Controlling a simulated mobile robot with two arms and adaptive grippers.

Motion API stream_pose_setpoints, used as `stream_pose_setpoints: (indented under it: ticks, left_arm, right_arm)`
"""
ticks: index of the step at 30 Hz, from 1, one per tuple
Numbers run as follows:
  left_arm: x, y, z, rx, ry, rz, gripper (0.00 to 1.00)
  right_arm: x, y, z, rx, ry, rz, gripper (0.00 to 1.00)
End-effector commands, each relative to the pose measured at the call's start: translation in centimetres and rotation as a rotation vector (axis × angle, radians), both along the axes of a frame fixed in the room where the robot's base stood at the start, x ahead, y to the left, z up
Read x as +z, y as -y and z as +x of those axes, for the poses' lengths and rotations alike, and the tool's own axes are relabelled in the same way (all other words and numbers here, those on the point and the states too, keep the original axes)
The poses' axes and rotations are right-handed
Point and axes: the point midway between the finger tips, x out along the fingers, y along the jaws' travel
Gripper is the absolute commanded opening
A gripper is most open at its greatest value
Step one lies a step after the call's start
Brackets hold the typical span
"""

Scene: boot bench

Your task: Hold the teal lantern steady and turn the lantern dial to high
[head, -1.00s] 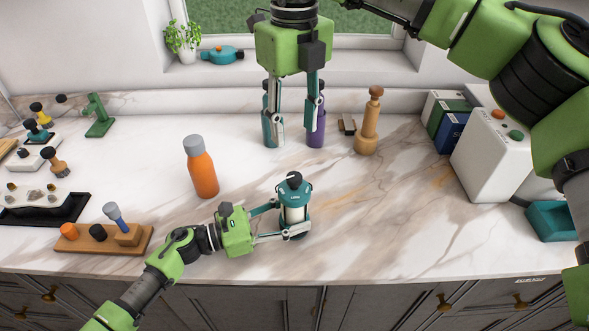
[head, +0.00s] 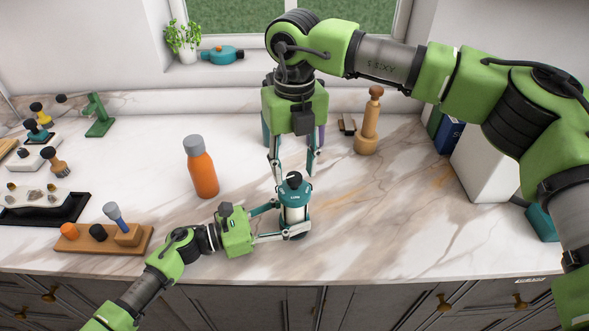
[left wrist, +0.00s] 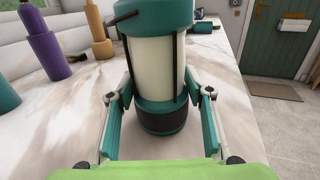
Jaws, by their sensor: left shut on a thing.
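The teal lantern (head: 293,212) stands upright on the marble counter, with a black dial (head: 294,178) on its top. It also fills the middle of the left wrist view (left wrist: 158,60), where its top is cut off. My left gripper (head: 280,221) is shut on the lantern's body from the left, one finger on each side. My right gripper (head: 294,176) points down from above with its fingers apart, at the lantern's top around the dial. No clear contact with the dial shows.
An orange bottle (head: 203,172) stands left of the lantern. A wooden mill (head: 368,125) stands behind to the right. Teal and purple bottles are partly hidden behind my right gripper. A wooden tray (head: 85,243) lies at the left. The counter right of the lantern is clear.

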Motion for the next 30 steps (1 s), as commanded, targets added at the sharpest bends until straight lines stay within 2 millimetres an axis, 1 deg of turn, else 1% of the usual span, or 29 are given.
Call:
stream_pose_setpoints:
  ticks: [1, 5, 13, 14, 15, 18, 26, 30]
  left_arm:
    - [0.00, -0.02, 0.02, 0.001, 0.000, 0.000, 0.17]
    - [0.00, -0.02, 0.03, 0.001, 0.000, 0.000, 0.17]
    - [0.00, -0.02, 0.03, 0.001, 0.000, 0.000, 0.17]
    - [0.00, -0.02, 0.03, 0.001, 0.000, 0.000, 0.17]
    - [0.00, -0.02, 0.03, 0.001, 0.000, 0.000, 0.17]
    - [0.00, -0.01, 0.03, 0.001, 0.000, 0.000, 0.17]
    - [-0.01, -0.02, 0.02, 0.001, 0.000, 0.000, 0.17]
    - [-0.01, -0.02, 0.02, 0.001, 0.000, 0.000, 0.17]
  right_arm:
    - [-0.48, 0.01, 0.00, 0.000, 0.000, 0.000, 0.39]
    - [-1.14, 0.02, 0.01, 0.000, 0.000, 0.000, 0.39]
    - [-1.28, 0.01, 0.00, 0.000, 0.001, 0.000, 0.39]
    - [-1.27, 0.01, 0.00, 0.000, 0.001, 0.000, 0.34]
    - [-1.27, 0.01, 0.00, 0.000, 0.001, 0.000, 0.24]
    - [-1.26, 0.01, 0.00, 0.000, 0.001, 0.000, 0.01]
    - [-1.24, 0.02, 0.02, 0.009, 0.000, 0.000, 0.01]
    - [-1.24, 0.01, 0.00, 0.046, 0.000, 0.000, 0.01]
